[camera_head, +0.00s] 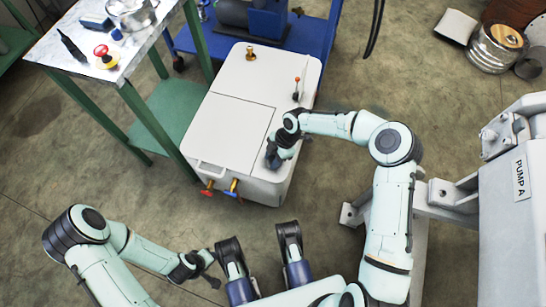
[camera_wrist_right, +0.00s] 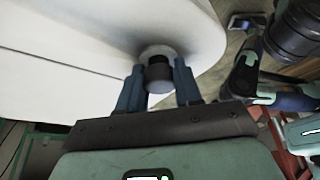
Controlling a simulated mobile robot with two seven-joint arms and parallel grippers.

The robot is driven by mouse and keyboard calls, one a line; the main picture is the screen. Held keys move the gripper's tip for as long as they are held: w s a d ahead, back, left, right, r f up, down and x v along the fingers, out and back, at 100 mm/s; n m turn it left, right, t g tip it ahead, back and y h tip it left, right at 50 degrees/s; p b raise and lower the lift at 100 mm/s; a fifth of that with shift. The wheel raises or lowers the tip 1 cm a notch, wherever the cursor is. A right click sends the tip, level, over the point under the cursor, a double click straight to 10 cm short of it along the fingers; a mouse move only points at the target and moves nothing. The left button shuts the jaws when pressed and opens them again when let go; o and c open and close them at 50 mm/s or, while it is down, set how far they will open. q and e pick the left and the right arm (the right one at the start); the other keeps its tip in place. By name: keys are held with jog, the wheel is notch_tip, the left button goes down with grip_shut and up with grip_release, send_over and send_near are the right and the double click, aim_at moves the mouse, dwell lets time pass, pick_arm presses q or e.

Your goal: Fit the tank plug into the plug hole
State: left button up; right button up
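The white tank (camera_head: 235,115) stands in the middle of the head view; its pale wall (camera_wrist_right: 70,40) fills the upper left of the right wrist view. My right gripper (camera_head: 273,158) is at the tank's near right corner. In the wrist view its two fingers (camera_wrist_right: 160,85) close on both sides of a short plug (camera_wrist_right: 159,72) with a dark band and a pale end. The plug's far end meets a grey round spot on the tank; how deep it sits is hidden, as is the hole. My left gripper (camera_head: 213,270) is empty, fingers apart, low over the floor.
A workbench (camera_head: 60,35) with a red-knobbed part (camera_head: 103,55) and tools stands at upper left. Red (camera_head: 208,188) and yellow (camera_head: 233,188) handled valves stick out of the tank's front. A red-tipped lever (camera_head: 297,88) rises from its top. The pump (camera_head: 510,200) stands at right.

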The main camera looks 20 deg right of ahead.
jog(key=o, duration=0.5)
